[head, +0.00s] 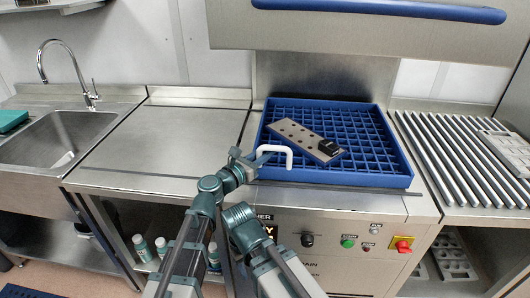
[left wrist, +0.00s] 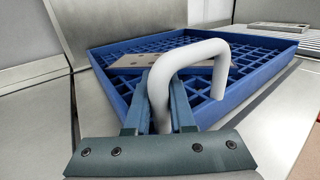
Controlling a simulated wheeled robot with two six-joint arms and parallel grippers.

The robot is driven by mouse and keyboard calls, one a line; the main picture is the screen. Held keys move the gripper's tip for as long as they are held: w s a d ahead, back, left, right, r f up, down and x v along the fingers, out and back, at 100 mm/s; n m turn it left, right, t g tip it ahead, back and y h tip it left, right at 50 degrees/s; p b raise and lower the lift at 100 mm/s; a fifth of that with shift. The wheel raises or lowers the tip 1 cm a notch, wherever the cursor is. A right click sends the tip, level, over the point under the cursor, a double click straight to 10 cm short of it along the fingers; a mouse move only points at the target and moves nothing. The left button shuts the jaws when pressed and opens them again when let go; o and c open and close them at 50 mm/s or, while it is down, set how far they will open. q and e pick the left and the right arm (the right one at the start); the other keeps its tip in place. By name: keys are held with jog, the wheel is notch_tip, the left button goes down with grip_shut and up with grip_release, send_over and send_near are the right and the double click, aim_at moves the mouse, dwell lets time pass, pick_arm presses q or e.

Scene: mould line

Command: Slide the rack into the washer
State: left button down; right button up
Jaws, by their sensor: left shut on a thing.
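The blue grid rack (head: 370,155) sits on the steel bed of the washer (head: 330,235), below the raised hood (head: 370,32). A metal mould plate with holes and a black block (head: 300,139) lies in the rack, at an angle. A white bent handle (head: 275,149) stands at the rack's near left side. My left gripper (head: 252,160) is shut on this handle. In the left wrist view the two blue-grey fingers (left wrist: 158,105) close around one upright leg of the handle (left wrist: 200,53), with the rack (left wrist: 245,100) just beyond. My right gripper is not seen.
A steel counter (head: 165,140) and a sink (head: 70,145) with a tap lie to the left. A slatted rest (head: 465,155) with a pale tray is to the right. The washer's front has buttons and a red-yellow switch (head: 402,244). Bottles stand on the shelf below.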

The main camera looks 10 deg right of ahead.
pick_arm(q)
jog(key=shift+s+d, duration=0.15)
jog(key=shift+d, duration=0.05)
jog(key=c, duration=0.8)
grip_release()
jog(key=shift+d, duration=0.15)
jog(key=shift+o, duration=0.2)
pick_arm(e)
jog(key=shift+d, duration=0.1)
